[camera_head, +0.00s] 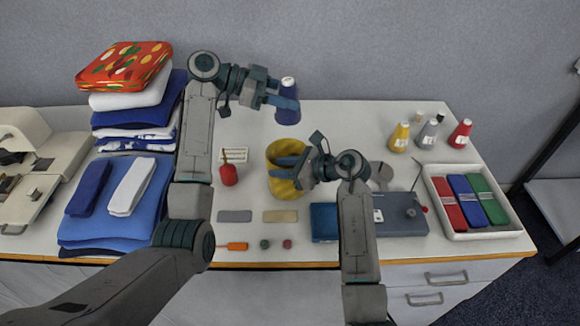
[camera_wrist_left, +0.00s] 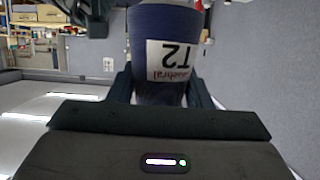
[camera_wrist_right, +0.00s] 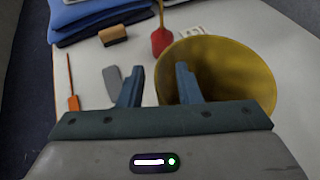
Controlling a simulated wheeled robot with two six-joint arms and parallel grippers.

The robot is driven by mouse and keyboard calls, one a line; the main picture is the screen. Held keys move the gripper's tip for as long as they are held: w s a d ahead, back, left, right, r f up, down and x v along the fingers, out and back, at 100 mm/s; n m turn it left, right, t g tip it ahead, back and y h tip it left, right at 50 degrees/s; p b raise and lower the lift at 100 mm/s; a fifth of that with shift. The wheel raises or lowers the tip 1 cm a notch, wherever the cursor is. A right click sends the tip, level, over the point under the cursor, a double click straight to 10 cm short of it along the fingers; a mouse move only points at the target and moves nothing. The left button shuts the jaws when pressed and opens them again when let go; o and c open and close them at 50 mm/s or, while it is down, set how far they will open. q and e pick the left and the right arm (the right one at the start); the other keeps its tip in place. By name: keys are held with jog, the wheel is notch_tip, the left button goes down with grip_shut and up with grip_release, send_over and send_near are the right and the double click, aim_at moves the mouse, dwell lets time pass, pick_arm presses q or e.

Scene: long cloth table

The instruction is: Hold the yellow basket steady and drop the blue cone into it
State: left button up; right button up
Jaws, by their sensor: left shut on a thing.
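The blue cone (camera_head: 288,90) is held in my left gripper (camera_head: 283,104) above the back of the table, behind the basket. In the left wrist view the cone (camera_wrist_left: 165,40), with a white T2 label, sits between the two fingers. The yellow basket (camera_head: 283,148) stands on the table in the middle. The basket's bottom is hidden.
Yellow, grey and red cones (camera_head: 429,134) stand at the back right. A white tray (camera_head: 484,236) of folded cloths is at the right. Stacked cloths (camera_head: 115,205) fill the left. A red object (camera_head: 229,175) stands just left of the basket. The back middle is clear.

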grip_shut()
pick_arm(q)
notch_tip(320, 180, down, 13)
pick_arm(e)
jog(key=shift+s, duration=0.1)
dwell(1.7)
pick_arm(q)
jog(key=o, duration=1.2)
jog(key=shift+s, duration=0.1)
jog(key=shift+c, duration=0.2)
jog(key=shift+a, duration=0.1)
jog(key=v, duration=1.2)
pick_arm(e)
jog(key=shift+f, duration=0.1)
